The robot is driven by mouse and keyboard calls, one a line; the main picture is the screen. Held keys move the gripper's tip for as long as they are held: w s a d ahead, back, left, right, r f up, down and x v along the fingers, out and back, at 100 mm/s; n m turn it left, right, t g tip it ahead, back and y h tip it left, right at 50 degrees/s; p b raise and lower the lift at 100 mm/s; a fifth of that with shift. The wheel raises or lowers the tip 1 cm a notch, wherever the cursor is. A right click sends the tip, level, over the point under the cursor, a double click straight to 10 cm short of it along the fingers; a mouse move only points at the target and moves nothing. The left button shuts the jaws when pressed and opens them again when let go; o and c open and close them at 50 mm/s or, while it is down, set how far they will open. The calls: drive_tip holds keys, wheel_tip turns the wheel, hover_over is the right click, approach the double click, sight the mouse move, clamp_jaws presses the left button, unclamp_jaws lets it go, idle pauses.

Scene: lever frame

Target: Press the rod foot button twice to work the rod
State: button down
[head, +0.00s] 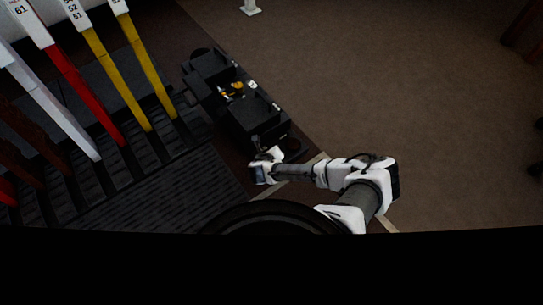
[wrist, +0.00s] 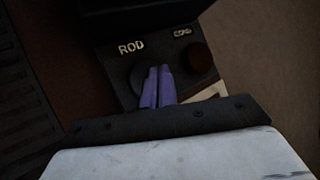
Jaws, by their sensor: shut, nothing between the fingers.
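The rod foot button is a dark round disc (wrist: 139,80) under the raised label ROD (wrist: 131,47) in the wrist view. It sits on a dark panel at the end of a black pedal box (head: 262,118) in the head view. My gripper (wrist: 159,72) has its purple fingers together with nothing between them. The fingertips lie over the right part of the disc and hide some of it. I cannot tell whether they touch it. In the head view my gripper end (head: 264,168) is beside the near end of the box.
A second round button (wrist: 196,57), reddish brown, sits right of the rod button under another label. Tall levers in red (head: 85,95), yellow (head: 117,78) and white (head: 52,108) stand at the left. Open brown floor (head: 390,80) lies to the right.

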drive_tip(key=shift+f, duration=0.2)
drive_tip(key=shift+f, duration=0.25)
drive_tip(key=shift+f, duration=0.85)
idle(1.2)
drive_tip(key=shift+r, duration=0.1)
drive_tip(key=shift+r+p, duration=1.15)
drive_tip(key=shift+p, duration=0.1)
wheel_tip(320, 180, up, 5)
drive_tip(key=p, duration=0.6)
drive_tip(key=shift+r, duration=0.1)
